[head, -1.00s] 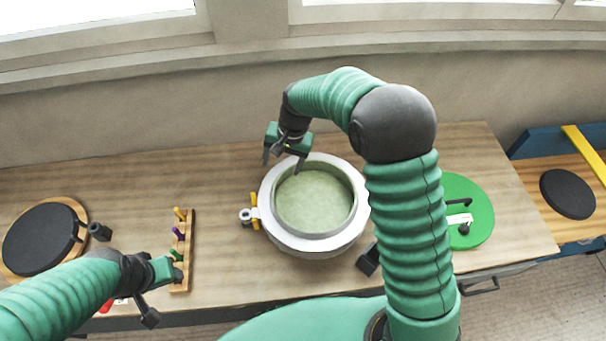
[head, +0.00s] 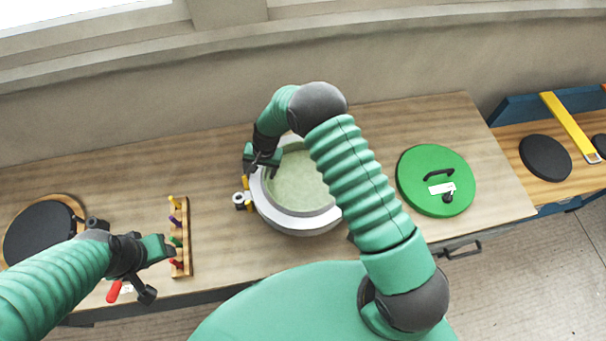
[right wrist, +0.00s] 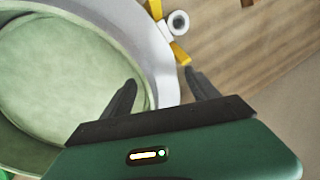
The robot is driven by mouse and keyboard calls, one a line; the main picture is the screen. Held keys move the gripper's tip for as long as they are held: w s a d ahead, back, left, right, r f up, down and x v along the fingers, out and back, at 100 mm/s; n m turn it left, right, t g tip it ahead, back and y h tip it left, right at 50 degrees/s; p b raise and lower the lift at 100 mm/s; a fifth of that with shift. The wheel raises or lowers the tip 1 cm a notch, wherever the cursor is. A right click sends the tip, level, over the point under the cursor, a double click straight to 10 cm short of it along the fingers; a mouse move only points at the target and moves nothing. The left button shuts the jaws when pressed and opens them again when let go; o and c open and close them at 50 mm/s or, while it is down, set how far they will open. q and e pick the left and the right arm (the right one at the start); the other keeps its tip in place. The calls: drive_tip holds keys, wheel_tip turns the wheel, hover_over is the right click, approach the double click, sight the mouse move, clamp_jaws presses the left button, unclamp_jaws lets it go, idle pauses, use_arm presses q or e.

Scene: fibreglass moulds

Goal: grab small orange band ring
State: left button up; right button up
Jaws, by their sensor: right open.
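An orange-yellow fitting (head: 247,188) with a small pale round piece (head: 239,201) sits against the left outer side of the round pale mould (head: 300,222). I cannot make out a separate orange band ring. In the right wrist view the fitting (right wrist: 180,53) and the pale ring-shaped piece (right wrist: 178,24) lie just beyond the fingertips. My right gripper (head: 261,174) is open and empty over the mould's left rim. In the right wrist view its fingers (right wrist: 160,80) straddle the rim's edge. My left gripper (head: 160,270) hangs by the peg rack; its jaw opening is unclear.
A wooden rack (head: 186,235) holds several coloured pegs. A dark disc (head: 38,235) lies far left. A red-handled tool (head: 114,291) is near the front edge. Table between rack and mould is clear.

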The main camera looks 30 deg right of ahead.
drive_tip(key=shift+s+a+f, duration=0.1)
drive_tip(key=shift+s+f, duration=0.05)
drive_tip(key=shift+f, duration=0.25)
drive_tip(key=shift+c, duration=1)
drive_tip(key=shift+w, duration=0.2)
clamp_jaws()
